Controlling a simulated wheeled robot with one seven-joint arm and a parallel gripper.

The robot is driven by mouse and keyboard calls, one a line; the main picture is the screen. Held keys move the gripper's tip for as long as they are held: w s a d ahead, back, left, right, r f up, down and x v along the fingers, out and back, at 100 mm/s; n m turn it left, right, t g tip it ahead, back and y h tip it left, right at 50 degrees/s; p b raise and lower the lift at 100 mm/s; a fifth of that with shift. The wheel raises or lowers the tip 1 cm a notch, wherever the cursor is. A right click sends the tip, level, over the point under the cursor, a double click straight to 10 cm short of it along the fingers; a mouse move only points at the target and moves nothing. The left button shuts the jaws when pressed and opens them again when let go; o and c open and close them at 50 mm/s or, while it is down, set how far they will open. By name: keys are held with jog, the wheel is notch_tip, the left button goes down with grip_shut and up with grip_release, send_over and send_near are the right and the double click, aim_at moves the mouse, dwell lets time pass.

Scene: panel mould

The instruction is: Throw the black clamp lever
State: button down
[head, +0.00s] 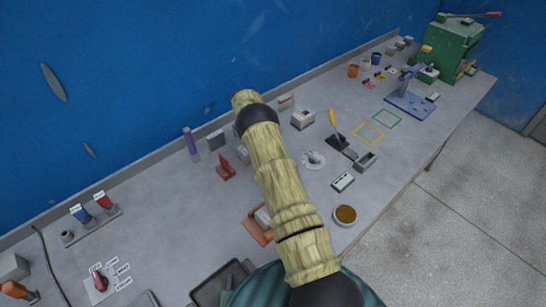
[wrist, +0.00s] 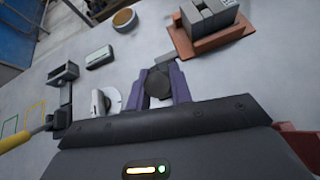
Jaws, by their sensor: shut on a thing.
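In the wrist view, my gripper (wrist: 158,84) has its two purple fingers closed around a dark rounded piece, which looks like the end of the black clamp lever (wrist: 158,82). A short grey bar shows just beyond the fingertips, towards an orange-brown base with grey blocks (wrist: 205,33). Whether the bar joins that base cannot be told. In the head view, the orange-brown base (head: 256,232) is partly behind my arm, and my arm hides the gripper and the lever.
A white round fitting (wrist: 104,104) lies left of the fingers. A yellow-handled tool (wrist: 15,138) is at the left edge. A red clamp (head: 226,172) stands left of my arm. A round tin (head: 345,215) is near the front edge.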

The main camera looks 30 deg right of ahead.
dwell(0.3)
jog(key=c, duration=1.3)
grip_release()
jog(key=shift+w, duration=0.1)
jog(key=shift+o, duration=0.2)
jog(key=shift+r, duration=0.1)
notch_tip(320, 180, up, 10)
jog(key=p, duration=0.4)
